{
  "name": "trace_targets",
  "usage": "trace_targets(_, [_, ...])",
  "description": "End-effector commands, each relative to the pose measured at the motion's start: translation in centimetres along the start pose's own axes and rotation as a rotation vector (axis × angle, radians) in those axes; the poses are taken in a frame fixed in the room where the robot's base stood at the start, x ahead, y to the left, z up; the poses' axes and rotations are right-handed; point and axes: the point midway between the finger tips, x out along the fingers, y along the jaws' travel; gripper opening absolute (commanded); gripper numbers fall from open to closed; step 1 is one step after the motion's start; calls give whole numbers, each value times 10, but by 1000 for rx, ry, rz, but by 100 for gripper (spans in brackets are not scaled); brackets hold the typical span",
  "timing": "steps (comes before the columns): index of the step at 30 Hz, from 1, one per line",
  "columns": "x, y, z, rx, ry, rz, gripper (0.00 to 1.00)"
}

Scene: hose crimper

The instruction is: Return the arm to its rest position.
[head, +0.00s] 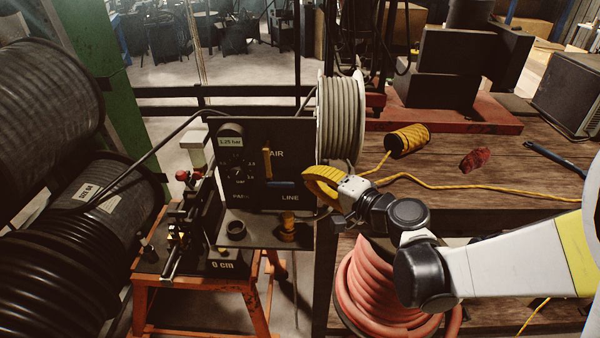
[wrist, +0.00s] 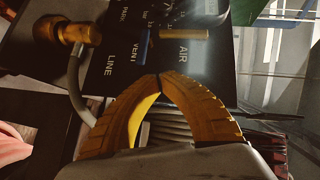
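My gripper (head: 308,181) has yellow, ribbed fingers and is in front of the lower right part of the black control panel (head: 225,135), just below the grey hose reel (head: 341,120). In the wrist view my gripper (wrist: 160,76) has its two curved fingertips meeting, with nothing visible held between them. The panel's AIR and VENT labels and levers lie beyond the tips in that view. My white and black arm (head: 505,255) reaches in from the right, over the coiled red hose. No marker of a rest position shows.
The orange stand (head: 195,284) carries the crimper, marked 0 cm. The wooden bench (head: 500,160) holds a yellow rope spool (head: 408,139), loose yellow rope and a red cloth (head: 475,159). Large black hose reels (head: 85,225) stand left. The coiled red hose (head: 372,290) is below my arm.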

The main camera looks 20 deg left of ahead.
Motion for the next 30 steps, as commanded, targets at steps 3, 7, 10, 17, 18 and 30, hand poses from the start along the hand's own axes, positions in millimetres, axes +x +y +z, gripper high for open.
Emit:
trace_targets(3, [-30, 1, 0, 2, 0, -1, 0])
trace_targets(7, [-53, 6, 0, 1, 1, 0, 0])
trace_targets(10, [-65, 9, 1, 1, 0, 0, 0])
trace_targets(17, [-74, 11, 2, -2, -3, 2, 0])
trace_targets(18, [-75, 11, 2, -8, -2, 10, 0])
trace_targets(30, [-177, 30, -5, -336, 12, 480, 0])
